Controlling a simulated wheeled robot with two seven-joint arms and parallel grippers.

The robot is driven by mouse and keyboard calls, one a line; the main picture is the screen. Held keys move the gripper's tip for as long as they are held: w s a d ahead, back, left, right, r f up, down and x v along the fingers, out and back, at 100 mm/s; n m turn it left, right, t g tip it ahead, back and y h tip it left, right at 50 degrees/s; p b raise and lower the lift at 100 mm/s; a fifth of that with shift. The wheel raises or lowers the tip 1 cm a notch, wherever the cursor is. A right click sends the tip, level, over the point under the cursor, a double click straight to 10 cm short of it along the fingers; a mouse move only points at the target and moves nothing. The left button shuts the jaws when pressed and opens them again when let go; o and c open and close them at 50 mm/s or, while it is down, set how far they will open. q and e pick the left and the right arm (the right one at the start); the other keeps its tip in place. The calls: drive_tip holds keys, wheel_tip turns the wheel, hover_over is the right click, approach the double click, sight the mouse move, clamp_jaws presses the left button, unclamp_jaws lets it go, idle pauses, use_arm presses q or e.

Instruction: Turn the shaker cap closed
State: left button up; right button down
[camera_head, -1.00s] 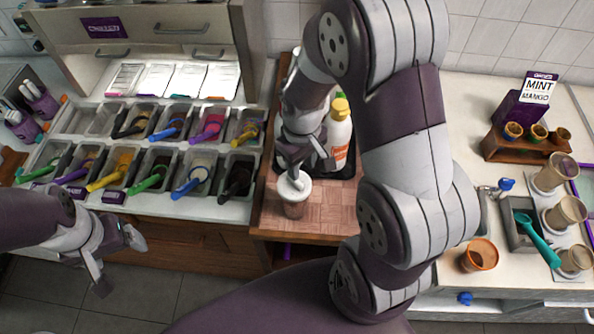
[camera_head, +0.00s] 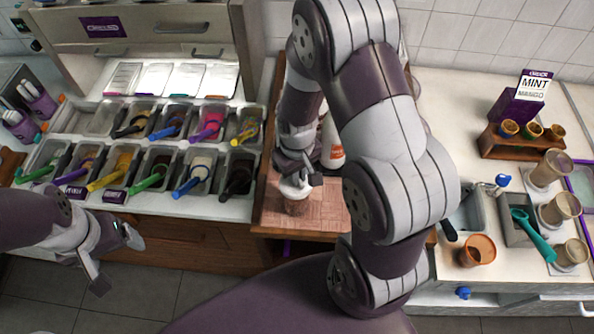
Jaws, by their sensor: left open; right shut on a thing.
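The shaker (camera_head: 297,207) stands upright on the wooden board, a clear cup with brown contents. Its white cap (camera_head: 294,187) is on top. My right gripper (camera_head: 296,182) reaches down from above and is shut on the cap; its fingers cover part of it. My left gripper (camera_head: 117,263) is open and empty at the lower left, in front of the counter and well away from the shaker.
The wooden board (camera_head: 328,215) has bare room right of the shaker. A white bottle with an orange label (camera_head: 333,152) stands behind, partly hidden by my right arm. Topping bins with coloured scoops (camera_head: 160,172) fill the left counter. An orange cup (camera_head: 478,250) stands at right.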

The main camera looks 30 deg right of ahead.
drive_tip(key=shift+m, duration=0.8)
drive_tip(key=shift+a+m, duration=0.1)
drive_tip(key=shift+m, duration=0.7)
drive_tip(key=c, duration=1.2)
unclamp_jaws()
drive_tip(key=shift+o, duration=0.2)
drive_tip(key=shift+r, duration=0.2)
wheel_tip(320, 180, up, 12)
drive_tip(key=b, duration=0.1)
drive_tip(key=shift+b, duration=0.4)
drive_tip(key=shift+r, duration=0.1)
